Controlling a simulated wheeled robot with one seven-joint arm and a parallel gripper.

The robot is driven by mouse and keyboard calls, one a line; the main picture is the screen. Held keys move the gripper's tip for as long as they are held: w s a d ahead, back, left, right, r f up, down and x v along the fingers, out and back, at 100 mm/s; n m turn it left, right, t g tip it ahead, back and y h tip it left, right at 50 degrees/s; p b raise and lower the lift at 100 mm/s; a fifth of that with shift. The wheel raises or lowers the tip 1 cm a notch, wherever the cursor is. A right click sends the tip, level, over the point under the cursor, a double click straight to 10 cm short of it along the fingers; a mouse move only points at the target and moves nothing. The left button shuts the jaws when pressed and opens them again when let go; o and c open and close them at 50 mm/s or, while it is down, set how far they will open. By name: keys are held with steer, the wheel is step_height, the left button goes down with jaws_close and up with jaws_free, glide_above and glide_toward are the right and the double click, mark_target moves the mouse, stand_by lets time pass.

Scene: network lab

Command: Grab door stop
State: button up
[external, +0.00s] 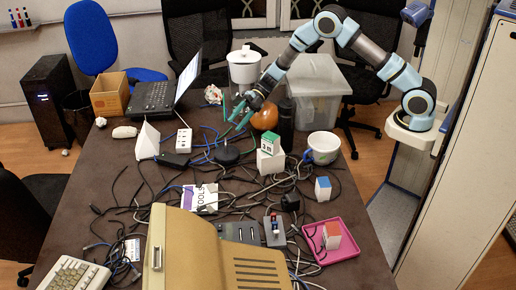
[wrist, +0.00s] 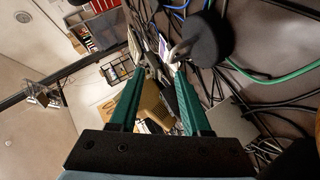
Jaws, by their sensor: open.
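The door stop looks like the dark round piece (external: 227,154) lying among cables mid-table, left of the white block. In the wrist view a dark round disc (wrist: 208,38) with a pale grey stub on its left side appears to be the same thing. My gripper (external: 233,117) is above the table, behind and a little above the disc, with green fingers spread. In the wrist view my gripper (wrist: 159,70) is open with nothing held. The disc lies beyond the right fingertip, apart from it as far as I can tell.
Tangled cables cover the table's middle. An orange-brown round object (external: 265,117) and a dark bottle (external: 286,122) stand right of my gripper.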

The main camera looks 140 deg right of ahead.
mark_target(226, 139)
steer(key=shift+w+f+p, duration=0.95)
steer(key=shift+w+f, duration=1.25)
steer(key=shift+w, duration=0.15)
jaws_close()
steer(key=shift+r, duration=0.2)
